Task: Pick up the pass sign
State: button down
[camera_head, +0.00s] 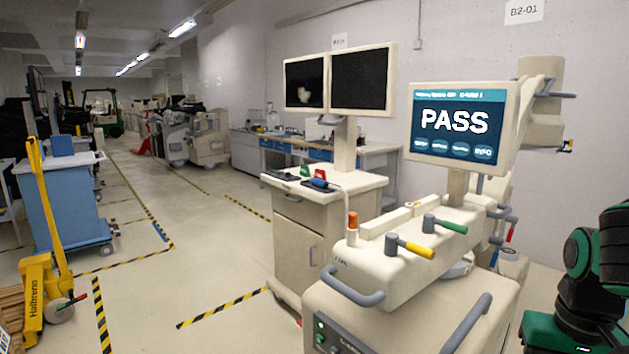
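The word PASS shows in large white letters on a blue screen (455,122) mounted on the beige machine at the right. Parts of my green and black arm show at the right edge. My gripper is not in view.
The beige cart (292,213) carries two dark monitors (360,80) and dark handheld items. The beige machine (400,265) has grey handles and stands in front. Striped tape (220,308) marks the floor. A yellow pallet jack (45,240) and blue cart (75,200) stand left.

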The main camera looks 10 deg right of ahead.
aim_at(305, 172)
jog(key=u, duration=0.25)
jog(key=k, duration=0.25)
jog(key=u, duration=0.75)
jog(key=k, duration=0.9)
jog(key=u, duration=0.85)
jog(key=i, duration=2.4)
jog(key=z, duration=0.4)
jog(key=i, duration=2.3)
jog(key=z, duration=0.35)
